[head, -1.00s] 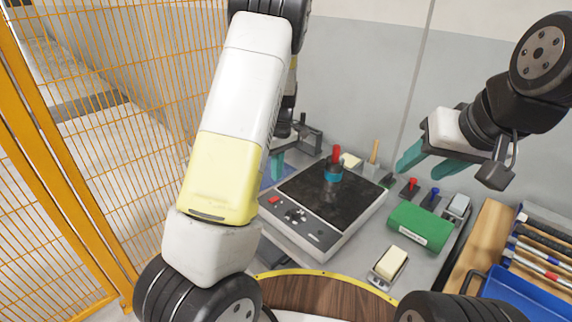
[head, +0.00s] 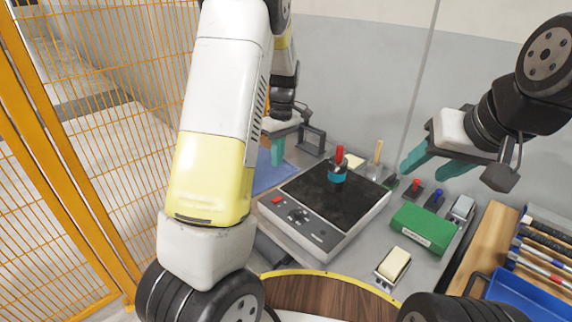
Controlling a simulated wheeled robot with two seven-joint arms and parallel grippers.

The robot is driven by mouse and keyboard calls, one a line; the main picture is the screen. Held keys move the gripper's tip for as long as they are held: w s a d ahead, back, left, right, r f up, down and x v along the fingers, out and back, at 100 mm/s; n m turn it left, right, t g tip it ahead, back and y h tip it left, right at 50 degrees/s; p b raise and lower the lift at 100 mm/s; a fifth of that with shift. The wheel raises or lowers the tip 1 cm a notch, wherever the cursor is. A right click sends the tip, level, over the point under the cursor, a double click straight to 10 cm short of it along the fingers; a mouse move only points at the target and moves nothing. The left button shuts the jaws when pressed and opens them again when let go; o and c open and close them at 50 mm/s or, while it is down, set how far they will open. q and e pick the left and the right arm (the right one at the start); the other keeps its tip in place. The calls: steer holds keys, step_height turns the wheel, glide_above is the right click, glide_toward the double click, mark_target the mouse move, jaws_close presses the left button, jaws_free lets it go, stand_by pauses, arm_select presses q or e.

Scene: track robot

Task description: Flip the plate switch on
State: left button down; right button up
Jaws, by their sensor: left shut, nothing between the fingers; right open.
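The hot plate (head: 262,210) is a grey box with a black top, standing on the workbench. Its front panel has a small red switch (head: 279,200) at the left end and a dark knob (head: 298,215); I cannot tell the switch's position at this size. My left gripper (head: 278,152) has teal fingers, shut and empty, above the blue mat behind the plate's left corner, apart from the switch. My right gripper (head: 418,163) is open and empty, above the right back of the bench.
A green box (head: 422,229), a cream block (head: 394,263) in a holder, and small red and blue-topped items (head: 434,199) are to the right. A blue mat (head: 270,178) lies left of the plate. An orange mesh fence (head: 110,120) borders the left.

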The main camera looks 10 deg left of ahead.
mark_target(274, 200)
arm_select(q)
steer(key=f, duration=0.4)
steer(key=s+f, duration=0.1)
steer(key=f, duration=0.3)
steer(key=a+f, duration=0.1)
steer(key=f, duration=0.4)
steer(key=shift+s, duration=0.15)
steer(key=shift+s+f, duration=0.1)
steer(key=shift+f, duration=0.15)
steer(key=shift+w+d+r, duration=0.15)
steer(key=shift+w+d, duration=0.35)
steer(key=shift+w, duration=0.25)
steer(key=shift+r, duration=0.15)
